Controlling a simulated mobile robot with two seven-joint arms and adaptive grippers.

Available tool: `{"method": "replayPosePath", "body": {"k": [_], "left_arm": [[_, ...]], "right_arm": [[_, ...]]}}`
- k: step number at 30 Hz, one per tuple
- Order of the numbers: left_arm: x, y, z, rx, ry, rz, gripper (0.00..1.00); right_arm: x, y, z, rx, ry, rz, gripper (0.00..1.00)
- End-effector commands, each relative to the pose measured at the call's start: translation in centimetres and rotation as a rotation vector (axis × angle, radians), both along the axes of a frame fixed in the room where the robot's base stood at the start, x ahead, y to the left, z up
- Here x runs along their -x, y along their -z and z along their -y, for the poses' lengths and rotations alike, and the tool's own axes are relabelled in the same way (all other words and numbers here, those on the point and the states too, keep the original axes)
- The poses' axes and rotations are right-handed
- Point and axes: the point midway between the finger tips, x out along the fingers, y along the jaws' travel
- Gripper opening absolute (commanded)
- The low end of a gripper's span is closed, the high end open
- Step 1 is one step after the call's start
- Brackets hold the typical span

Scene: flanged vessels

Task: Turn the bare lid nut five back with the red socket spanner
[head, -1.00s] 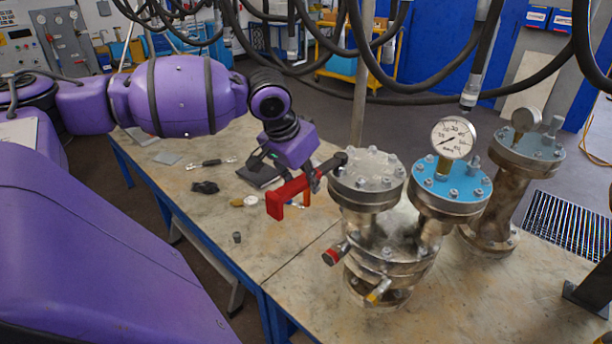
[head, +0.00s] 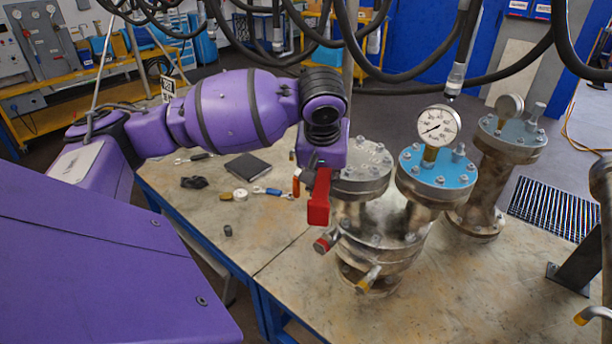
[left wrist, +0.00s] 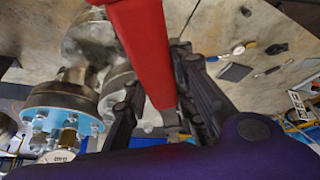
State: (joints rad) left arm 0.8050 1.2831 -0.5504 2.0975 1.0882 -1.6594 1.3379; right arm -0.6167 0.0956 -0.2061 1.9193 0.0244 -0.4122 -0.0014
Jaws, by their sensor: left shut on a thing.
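The red socket spanner (head: 319,200) is held by my left gripper (head: 320,172), at the left edge of the bare grey lid (head: 368,160). In the head view its red handle points toward the camera; its socket end is hidden behind the gripper. In the left wrist view the red handle (left wrist: 145,45) crosses between the dark fingers (left wrist: 165,105), which are shut on it. Several nuts ring the bare lid; its left part is hidden by the gripper, so I cannot tell whether the socket sits on a nut. My right gripper is not in view.
A blue lid (head: 440,174) with a pressure gauge (head: 438,126) stands right of the bare lid. Another flanged vessel (head: 478,200) stands farther right. A valve with a red end (head: 326,241) juts from the vessel's front left. Hoses hang above; small items lie on the left tabletop (head: 215,215).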

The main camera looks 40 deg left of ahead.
Motion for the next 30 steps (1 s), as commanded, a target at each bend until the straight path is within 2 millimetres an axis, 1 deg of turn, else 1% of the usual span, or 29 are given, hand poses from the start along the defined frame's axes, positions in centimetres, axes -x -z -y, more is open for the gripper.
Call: {"method": "replayPosePath", "body": {"k": [1, 6, 12, 13, 17, 24, 30], "left_arm": [[-0.5, 0.2, 0.9, 0.006, -0.045, -0.002, 0.00], [-1.7, 0.3, 2.8, 0.007, -0.228, -0.004, 0.00], [-3.3, 0.3, 4.2, 0.007, -0.417, -0.006, 0.00], [-3.2, 0.3, 3.9, 0.003, -0.415, -0.005, 0.00], [-3.2, -0.3, 3.9, 0.004, -0.409, -0.003, 0.00], [-3.2, -3.1, 3.8, 0.002, -0.407, -0.001, 0.00], [-3.2, -4.6, 3.8, 0.003, -0.407, -0.003, 0.00]], "right_arm": [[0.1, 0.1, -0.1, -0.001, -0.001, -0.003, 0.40], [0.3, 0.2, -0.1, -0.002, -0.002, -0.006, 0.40], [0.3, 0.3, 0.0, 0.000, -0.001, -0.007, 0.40], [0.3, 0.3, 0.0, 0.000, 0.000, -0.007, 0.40], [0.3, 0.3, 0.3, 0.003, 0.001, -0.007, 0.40], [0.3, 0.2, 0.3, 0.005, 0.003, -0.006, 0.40], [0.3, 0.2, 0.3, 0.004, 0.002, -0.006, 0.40]]}}
